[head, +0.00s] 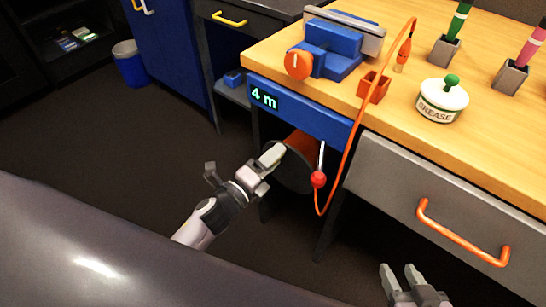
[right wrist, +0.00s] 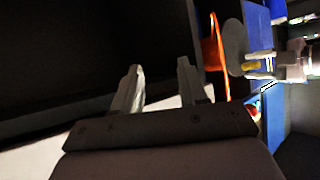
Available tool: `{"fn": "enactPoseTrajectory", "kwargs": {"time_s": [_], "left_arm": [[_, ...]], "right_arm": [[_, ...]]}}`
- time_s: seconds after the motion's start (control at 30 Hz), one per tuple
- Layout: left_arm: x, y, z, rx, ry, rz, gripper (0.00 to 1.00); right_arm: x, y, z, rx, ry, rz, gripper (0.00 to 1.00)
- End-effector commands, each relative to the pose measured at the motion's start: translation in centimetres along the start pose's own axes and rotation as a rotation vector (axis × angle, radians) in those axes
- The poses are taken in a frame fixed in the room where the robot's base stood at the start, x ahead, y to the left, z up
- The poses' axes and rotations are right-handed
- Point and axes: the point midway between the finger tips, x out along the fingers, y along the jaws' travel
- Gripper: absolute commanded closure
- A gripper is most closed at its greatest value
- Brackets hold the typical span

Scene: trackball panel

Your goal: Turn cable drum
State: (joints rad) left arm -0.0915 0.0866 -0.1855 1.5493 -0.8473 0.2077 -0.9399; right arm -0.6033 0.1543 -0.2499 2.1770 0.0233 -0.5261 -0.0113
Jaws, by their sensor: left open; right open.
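The cable drum (head: 294,172) hangs under the blue panel of the workbench, with a dark round face and orange cable behind it. A crank with a red knob (head: 318,180) shows at its right side. My left gripper (head: 273,155) is open, its fingers overlapping the drum's upper left edge; I cannot tell whether they touch it.
A display (head: 264,98) reads "4 m". An orange cable (head: 349,150) loops from near the drum up over the bench edge. A grey drawer (head: 440,180) with an orange handle (head: 460,235) is at the right. A blue vise (head: 335,45) and a grease pot (head: 441,100) stand on top.

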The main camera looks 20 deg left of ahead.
Motion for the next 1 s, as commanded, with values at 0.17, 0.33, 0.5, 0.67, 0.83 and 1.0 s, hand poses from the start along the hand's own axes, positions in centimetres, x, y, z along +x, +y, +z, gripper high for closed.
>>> {"fn": "enactPoseTrajectory", "kwargs": {"time_s": [0.17, 0.33, 0.5, 0.67, 0.83, 1.0], "left_arm": [[-2.2, 0.0, 0.0, 0.001, 0.0, 0.003, 0.52], [-4.7, 0.0, 0.0, -0.002, 0.001, 0.004, 0.52], [-6.3, 0.0, 0.0, -0.001, 0.0, 0.002, 0.52], [-6.8, 0.0, 0.0, 0.0, 0.001, 0.0, 0.52], [-6.9, 0.0, 0.0, 0.0, 0.001, 0.0, 0.52], [-6.8, 0.0, 0.0, 0.0, 0.0, 0.0, 0.52]], "right_arm": [[-0.1, 0.0, -0.1, 0.003, -0.004, 0.001, 0.57], [-0.1, 0.2, 0.0, 0.006, -0.007, 0.005, 0.57], [-0.2, 0.4, 0.1, 0.008, -0.01, 0.009, 0.57], [-0.2, 0.4, 0.4, 0.01, -0.017, 0.01, 0.57], [-0.3, 0.4, 0.6, 0.011, -0.02, 0.011, 0.57], [-0.3, 0.5, 0.6, 0.011, -0.02, 0.011, 0.57]]}}
